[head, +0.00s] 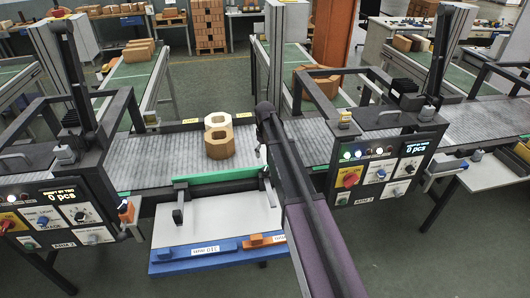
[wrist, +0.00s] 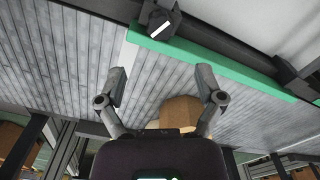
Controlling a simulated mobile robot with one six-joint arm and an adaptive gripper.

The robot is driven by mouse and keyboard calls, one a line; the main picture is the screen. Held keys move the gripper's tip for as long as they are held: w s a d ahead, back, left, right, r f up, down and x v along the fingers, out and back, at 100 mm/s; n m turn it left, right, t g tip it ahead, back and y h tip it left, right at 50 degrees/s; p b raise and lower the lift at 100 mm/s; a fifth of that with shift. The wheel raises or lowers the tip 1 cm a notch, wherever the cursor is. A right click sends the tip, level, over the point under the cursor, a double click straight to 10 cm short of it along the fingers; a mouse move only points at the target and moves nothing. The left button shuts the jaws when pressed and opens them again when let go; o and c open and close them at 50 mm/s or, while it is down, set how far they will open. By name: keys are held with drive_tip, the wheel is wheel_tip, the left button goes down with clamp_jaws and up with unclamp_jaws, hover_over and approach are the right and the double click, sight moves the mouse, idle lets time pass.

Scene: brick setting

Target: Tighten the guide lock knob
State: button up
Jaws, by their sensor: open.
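The guide lock knob (wrist: 161,20) is black with a white line across its face. In the wrist view it stands at the top centre, by the left end of the green guide rail (wrist: 205,58). The green rail also shows in the head view (head: 215,176), along the near edge of the conveyor. My gripper (wrist: 162,84) is open, its two fingers spread over the grey belt with nothing between their tips. The knob lies beyond the fingertips, apart from them.
Two stacked hollow bricks (head: 219,144) stand on the conveyor (head: 150,157), left of my arm. Control panels (head: 382,176) flank the station on both sides. A white tray (head: 215,222) with blue and orange labelled bars lies below the rail.

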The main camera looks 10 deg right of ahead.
drive_tip(key=shift+r+p, duration=2.2)
drive_tip(key=shift+r, duration=0.35)
drive_tip(key=s+f+m+b, duration=0.1)
drive_tip(key=s+f+b, duration=0.4)
drive_tip(key=s, duration=0.4)
drive_tip(key=s+f+m+b, duration=0.2)
drive_tip(key=s+f+b, duration=0.2)
drive_tip(key=s, duration=0.5)
drive_tip(key=s+f+m+b, duration=0.1)
drive_tip(key=s+f+b, duration=0.4)
drive_tip(key=s, duration=0.4)
drive_tip(key=shift+s+f+m+b, duration=0.3)
drive_tip(key=shift+f+m+b, duration=0.05)
drive_tip(key=shift+f+m, duration=0.05)
drive_tip(key=shift+s+f+b, duration=0.35)
drive_tip(key=shift+s+b, duration=0.05)
drive_tip(key=shift+s, duration=0.4)
drive_tip(key=shift+s+a, duration=0.1)
drive_tip(key=shift+s, duration=0.6)
